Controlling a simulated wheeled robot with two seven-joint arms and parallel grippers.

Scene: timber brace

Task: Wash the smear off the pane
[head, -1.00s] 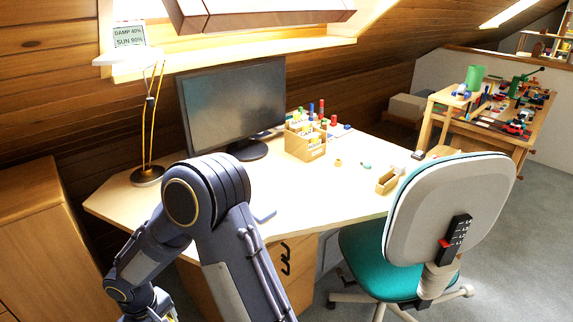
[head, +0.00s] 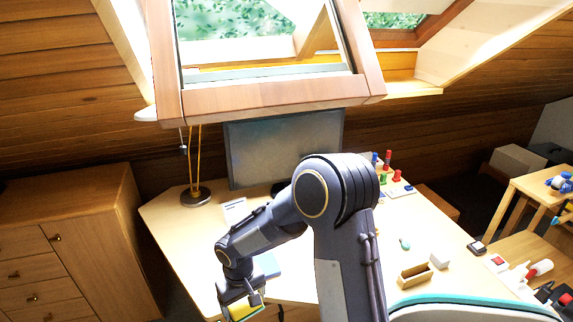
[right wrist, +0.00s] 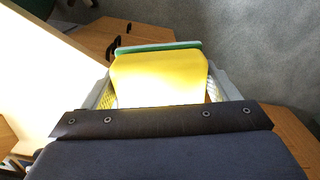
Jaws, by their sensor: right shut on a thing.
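The pane (head: 235,35) is the glass of the tilted roof window in the head view, set in a wooden frame (head: 270,98) above the desk. Green foliage shows through it. I cannot make out a distinct smear on it. My right gripper (head: 240,300) is low in front of the desk, well below the pane. It is shut on a yellow sponge (head: 246,311) with a green layer. The right wrist view shows the sponge (right wrist: 160,75) between the two fingers, green edge outward. My left gripper is in neither current view.
The desk (head: 165,215) holds a monitor (head: 285,150) below the window, a lamp (head: 195,195) and a small open box (head: 415,275). A chair back (head: 470,308) stands at the lower right. A wooden cabinet (head: 70,240) is at the left.

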